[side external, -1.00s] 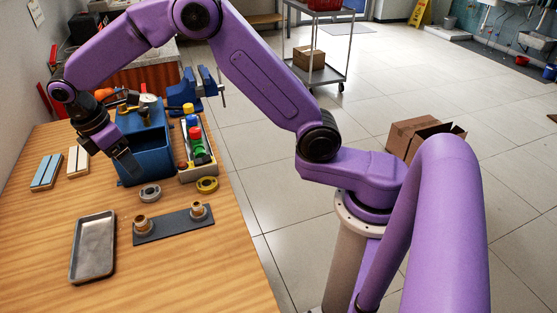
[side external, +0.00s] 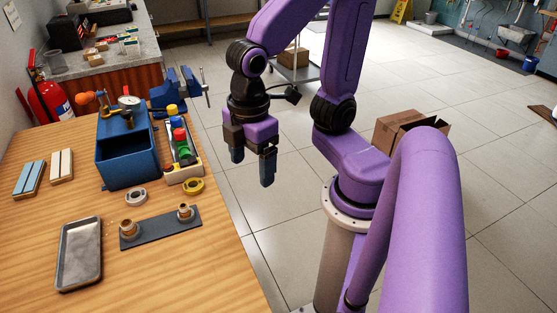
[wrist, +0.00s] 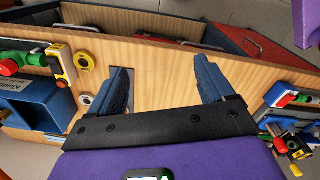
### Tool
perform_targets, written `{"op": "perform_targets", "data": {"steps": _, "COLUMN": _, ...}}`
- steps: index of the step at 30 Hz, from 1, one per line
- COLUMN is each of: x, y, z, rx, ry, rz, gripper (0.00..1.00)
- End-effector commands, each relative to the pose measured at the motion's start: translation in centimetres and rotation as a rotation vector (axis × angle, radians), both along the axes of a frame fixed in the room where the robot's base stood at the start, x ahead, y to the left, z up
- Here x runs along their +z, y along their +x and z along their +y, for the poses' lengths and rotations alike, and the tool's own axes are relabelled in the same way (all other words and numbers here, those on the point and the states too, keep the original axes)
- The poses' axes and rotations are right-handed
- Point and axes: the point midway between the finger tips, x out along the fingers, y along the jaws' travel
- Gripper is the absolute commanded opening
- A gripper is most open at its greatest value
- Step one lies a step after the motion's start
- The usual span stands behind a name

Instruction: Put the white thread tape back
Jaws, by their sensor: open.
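The white thread tape (side external: 136,197) is a small pale ring lying flat on the wooden table, in front of the blue toolbox (side external: 127,172). A yellow tape ring (side external: 193,186) lies to its right. In the wrist view the yellow ring (wrist: 85,60) shows clearly, while a pale ring (wrist: 86,99) is partly hidden near the left finger. My gripper (side external: 252,167) is open and empty, fingers pointing down. It hangs to the right of the table edge, apart from both rings. The toolbox has an open front compartment; its inside is dark.
A dark strip (side external: 160,228) with two brass fittings and a grey metal tray (side external: 80,255) lie at the front. A rack with coloured valves (side external: 183,155) stands right of the toolbox. Two striped blocks lie at left. A blue vise (side external: 176,88) is behind. The front right tabletop is clear.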

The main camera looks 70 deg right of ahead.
Motion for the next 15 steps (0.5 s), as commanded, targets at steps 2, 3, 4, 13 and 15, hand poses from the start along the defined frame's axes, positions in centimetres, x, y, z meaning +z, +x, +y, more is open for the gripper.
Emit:
{"op": "perform_targets", "data": {"steps": 2, "x": -0.3, "y": -1.9, "z": -1.2, "rx": -0.01, "ry": 0.014, "rz": 0.002, "gripper": 0.82}}
{"op": "perform_targets", "data": {"steps": 3, "x": -0.5, "y": -2.6, "z": -1.6, "rx": -0.013, "ry": 0.02, "rz": 0.004, "gripper": 0.82}}
{"op": "perform_targets", "data": {"steps": 4, "x": -0.6, "y": -3.0, "z": -1.9, "rx": -0.017, "ry": 0.023, "rz": 0.005, "gripper": 0.82}}
{"op": "perform_targets", "data": {"steps": 13, "x": -0.9, "y": -4.4, "z": -2.8, "rx": -0.026, "ry": 0.032, "rz": 0.008, "gripper": 0.82}}
{"op": "perform_targets", "data": {"steps": 15, "x": -0.9, "y": -4.4, "z": -2.7, "rx": -0.026, "ry": 0.032, "rz": 0.008, "gripper": 0.82}}
